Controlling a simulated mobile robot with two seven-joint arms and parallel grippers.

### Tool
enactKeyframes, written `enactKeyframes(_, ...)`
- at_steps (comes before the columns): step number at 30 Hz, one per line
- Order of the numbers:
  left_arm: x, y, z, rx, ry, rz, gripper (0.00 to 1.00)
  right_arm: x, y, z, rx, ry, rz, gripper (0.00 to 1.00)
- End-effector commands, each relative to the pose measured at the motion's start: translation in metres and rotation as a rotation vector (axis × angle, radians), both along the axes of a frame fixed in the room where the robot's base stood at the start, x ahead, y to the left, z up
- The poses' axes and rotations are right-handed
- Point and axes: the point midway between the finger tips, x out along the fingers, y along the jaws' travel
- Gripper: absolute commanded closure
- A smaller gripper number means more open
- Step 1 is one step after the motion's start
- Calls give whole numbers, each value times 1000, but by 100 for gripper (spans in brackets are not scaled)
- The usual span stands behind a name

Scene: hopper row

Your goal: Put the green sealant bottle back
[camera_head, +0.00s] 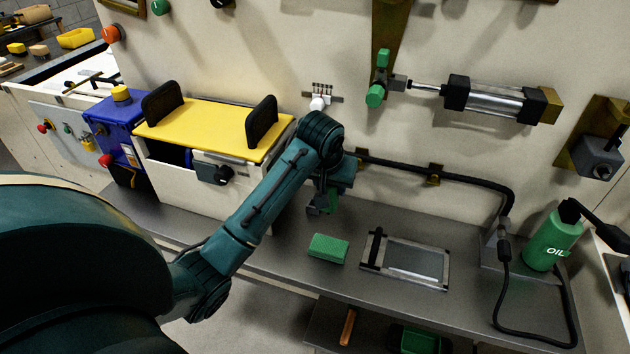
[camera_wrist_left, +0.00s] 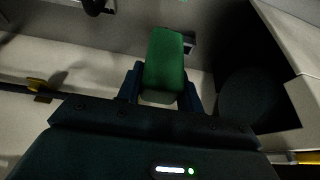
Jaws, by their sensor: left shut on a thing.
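My left gripper (camera_head: 325,202) points down over the grey bench, just right of the yellow-topped machine. It is shut on a green bottle-like item, the green sealant bottle (camera_wrist_left: 165,62), which stands out between the two fingers in the left wrist view. In the head view the wrist hides most of the bottle, and only a little green shows by the fingers. The gripper (camera_wrist_left: 162,88) and bottle appear to be above the bench, behind a green block (camera_head: 328,248). My right gripper is not in view.
A framed plate (camera_head: 405,262) lies on the bench (camera_head: 470,310) right of the green block. A green OIL can (camera_head: 553,243) and a black cable stand further right. The yellow-topped machine (camera_head: 215,128) is close on the left. A pneumatic cylinder (camera_head: 497,98) is on the wall.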

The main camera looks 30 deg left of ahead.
Motion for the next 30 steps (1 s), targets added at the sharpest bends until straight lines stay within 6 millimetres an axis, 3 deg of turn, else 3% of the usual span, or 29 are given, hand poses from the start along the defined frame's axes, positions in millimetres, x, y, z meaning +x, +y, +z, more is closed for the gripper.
enactKeyframes(6, 34, 45, 2, 1, -1, 4, 89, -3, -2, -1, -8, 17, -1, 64)
enactKeyframes(12, 55, 74, -2, -1, 2, 2, 89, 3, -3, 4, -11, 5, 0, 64)
enactKeyframes(27, 53, 71, -64, -1, 2, -1, 89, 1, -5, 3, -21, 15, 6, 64)
enactKeyframes(30, 56, 74, -68, -1, 0, -1, 89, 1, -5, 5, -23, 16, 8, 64)
